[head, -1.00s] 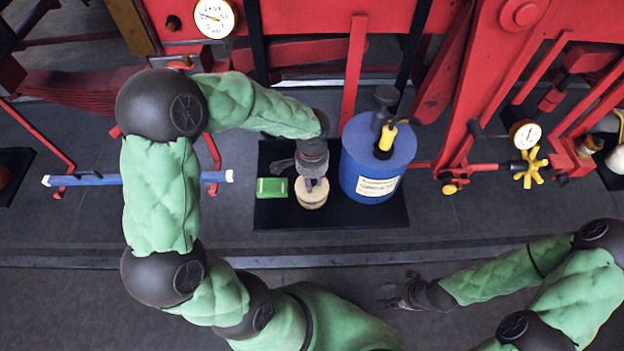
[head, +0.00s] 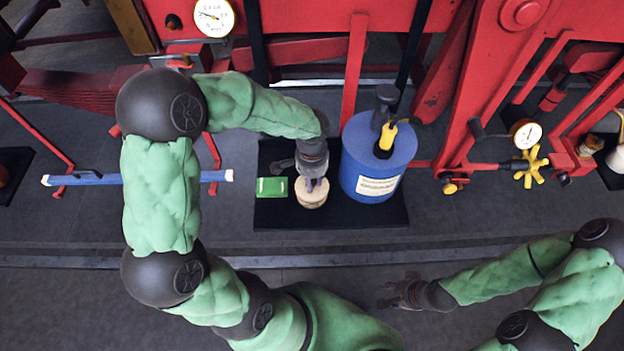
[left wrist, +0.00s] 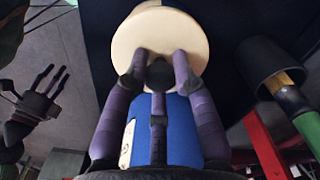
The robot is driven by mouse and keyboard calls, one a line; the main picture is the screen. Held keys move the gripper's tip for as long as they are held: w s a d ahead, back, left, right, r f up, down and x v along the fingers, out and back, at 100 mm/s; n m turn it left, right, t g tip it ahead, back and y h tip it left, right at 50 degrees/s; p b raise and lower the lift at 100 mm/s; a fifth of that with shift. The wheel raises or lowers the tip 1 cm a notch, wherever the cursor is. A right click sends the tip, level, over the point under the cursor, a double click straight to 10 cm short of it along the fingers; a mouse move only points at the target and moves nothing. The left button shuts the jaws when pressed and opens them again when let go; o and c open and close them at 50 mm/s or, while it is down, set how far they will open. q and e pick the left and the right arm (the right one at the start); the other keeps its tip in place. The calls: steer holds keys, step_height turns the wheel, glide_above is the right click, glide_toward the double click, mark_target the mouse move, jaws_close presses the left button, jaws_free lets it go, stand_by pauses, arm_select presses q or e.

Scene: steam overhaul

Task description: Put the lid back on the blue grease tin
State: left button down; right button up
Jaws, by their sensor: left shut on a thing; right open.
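The blue tin (head: 360,172) stands upright on a black mat, with a white label on its front. A yellow-handled tool (head: 387,136) and a dark upright part show at its top. My left gripper (head: 313,183) is left of the tin, with its fingers shut on a cream round piece that looks like the lid (head: 311,197). In the left wrist view the fingers (left wrist: 158,75) are against the cream disc (left wrist: 160,35), and a blue surface (left wrist: 175,135) shows behind them. I cannot tell whether the disc touches the mat. My right gripper (head: 402,293) is open and empty at the front.
A green box (head: 271,187) lies close left of the cream piece on the black mat (head: 280,219). A blue bar (head: 130,179) is further left. Red machinery with gauges stands behind, and a yellow valve wheel (head: 530,170) is at right. The floor in front is clear.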

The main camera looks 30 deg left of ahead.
arm_select(q)
steer(key=shift+c, duration=2.2)
jaws_free()
steer(key=shift+r, duration=0.15)
steer(key=shift+r+p, duration=2.6)
steer(key=shift+r, duration=0.8)
jaws_close()
